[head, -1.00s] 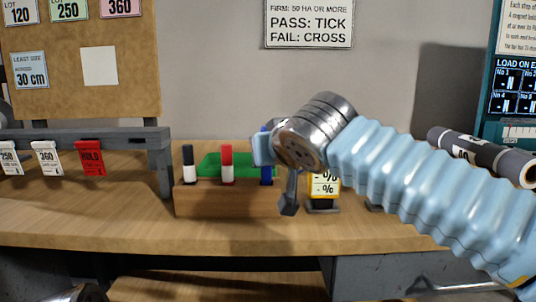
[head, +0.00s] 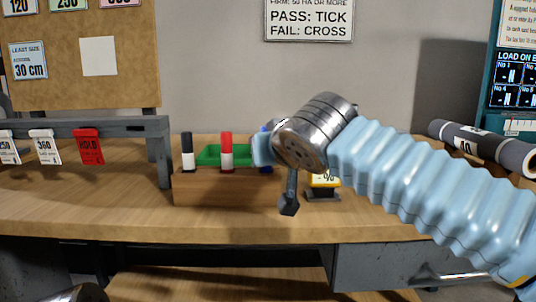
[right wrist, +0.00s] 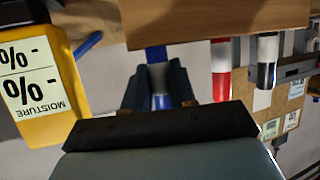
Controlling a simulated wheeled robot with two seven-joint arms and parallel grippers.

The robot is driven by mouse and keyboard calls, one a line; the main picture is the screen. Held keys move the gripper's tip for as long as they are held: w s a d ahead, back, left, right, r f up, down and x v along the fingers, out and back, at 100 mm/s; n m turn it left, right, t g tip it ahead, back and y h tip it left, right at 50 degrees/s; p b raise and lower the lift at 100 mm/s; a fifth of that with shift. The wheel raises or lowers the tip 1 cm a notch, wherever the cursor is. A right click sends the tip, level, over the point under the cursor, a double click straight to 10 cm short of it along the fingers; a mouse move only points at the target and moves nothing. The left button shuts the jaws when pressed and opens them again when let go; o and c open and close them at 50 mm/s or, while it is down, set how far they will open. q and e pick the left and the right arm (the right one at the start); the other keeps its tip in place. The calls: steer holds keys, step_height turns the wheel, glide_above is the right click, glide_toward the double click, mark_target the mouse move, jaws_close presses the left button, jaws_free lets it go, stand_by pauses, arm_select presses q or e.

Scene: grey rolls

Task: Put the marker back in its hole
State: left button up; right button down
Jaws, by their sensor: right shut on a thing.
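The blue marker (right wrist: 161,101) stands roughly upright at the right end of the wooden block (head: 222,191), mostly hidden behind my right gripper in the head view. My right gripper (head: 263,149) is shut on it; in the right wrist view the two dark fingers (right wrist: 160,88) lie on either side of it. The marker's far end meets the block's edge (right wrist: 215,20) there; I cannot tell how deep it sits in a hole. A red marker (head: 226,150) and a black-and-white marker (head: 187,151) stand in the block.
A yellow moisture meter (right wrist: 40,75) stands right of the block, partly behind my arm. A grey rail with tags (head: 88,145) is on the left, and dark rolls (head: 475,146) lie at the right. The bench front is clear.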

steer(key=shift+f+b, duration=0.3)
steer(key=shift+f, duration=0.1)
steer(key=c, duration=0.8)
jaws_free()
steer(key=shift+c, duration=0.2)
steer(key=v, duration=1.4)
steer(key=shift+p, duration=0.3)
